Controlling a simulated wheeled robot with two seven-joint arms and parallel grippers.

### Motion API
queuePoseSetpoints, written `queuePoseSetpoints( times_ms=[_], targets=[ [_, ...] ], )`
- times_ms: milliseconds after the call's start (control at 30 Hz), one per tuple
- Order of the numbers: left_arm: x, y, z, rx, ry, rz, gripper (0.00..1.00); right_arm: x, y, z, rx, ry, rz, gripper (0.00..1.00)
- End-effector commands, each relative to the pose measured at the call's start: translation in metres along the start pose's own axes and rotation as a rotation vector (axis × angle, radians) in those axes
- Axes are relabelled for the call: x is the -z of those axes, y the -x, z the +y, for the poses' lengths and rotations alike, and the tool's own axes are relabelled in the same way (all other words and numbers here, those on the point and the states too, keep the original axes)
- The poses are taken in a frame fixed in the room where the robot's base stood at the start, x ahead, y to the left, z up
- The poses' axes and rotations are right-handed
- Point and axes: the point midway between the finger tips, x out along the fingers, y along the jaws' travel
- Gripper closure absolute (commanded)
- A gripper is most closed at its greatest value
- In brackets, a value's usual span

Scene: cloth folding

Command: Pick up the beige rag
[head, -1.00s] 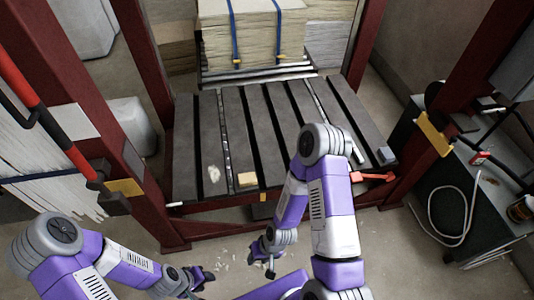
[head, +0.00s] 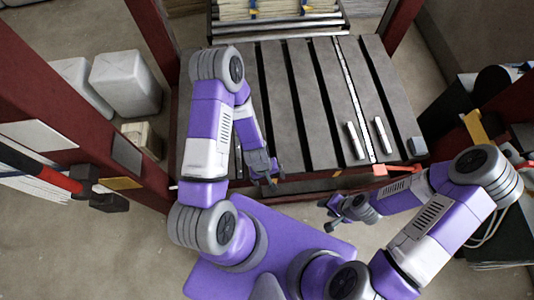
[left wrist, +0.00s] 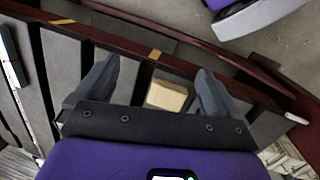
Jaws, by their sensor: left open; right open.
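The beige rag (left wrist: 168,95) shows in the left wrist view as a small block-like beige piece on the dark slatted bench, between the two fingers. My left gripper (left wrist: 157,68) is open, with nothing clamped. In the head view my left gripper (head: 264,180) is at the front edge of the bench, and the rag is hidden there, apparently behind my left arm. My right gripper (head: 327,215) is open and empty in front of the bench, right of the left one.
Two pale bars (head: 355,140) lie on the right part of the slatted bench (head: 290,90), with a grey block (head: 417,147) near its corner. A red handle (head: 397,169) projects at the front edge. Dark red posts (head: 85,110) flank the bench. The middle slats are clear.

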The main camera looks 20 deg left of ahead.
Motion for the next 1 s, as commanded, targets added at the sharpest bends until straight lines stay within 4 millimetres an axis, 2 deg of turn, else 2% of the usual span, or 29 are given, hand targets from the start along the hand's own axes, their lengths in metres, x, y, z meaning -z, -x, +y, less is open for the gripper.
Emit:
queuePoseSetpoints(
  times_ms=[33,100,300,500,700,1000],
  targets=[
    [0.016,-0.009,-0.006,0.036,0.141,0.023,0.04,0.000,-0.001,0.001,0.000,0.000,-0.001,0.57],
    [0.036,-0.018,-0.013,0.078,0.352,0.053,0.04,0.000,-0.003,0.001,0.000,0.000,-0.001,0.57],
    [0.086,-0.037,-0.022,0.118,0.931,0.145,0.04,0.000,-0.005,0.002,0.000,0.000,0.000,0.57],
    [0.120,-0.047,-0.021,0.080,1.317,0.202,0.04,0.000,-0.007,0.003,0.000,0.000,0.000,0.57],
    [0.133,-0.053,-0.020,0.054,1.457,0.220,0.04,0.001,-0.010,0.004,0.000,0.000,0.000,0.57],
    [0.135,-0.078,-0.026,0.054,1.461,0.220,0.04,0.001,-0.028,0.011,0.000,0.000,0.000,0.57]
  ],
)
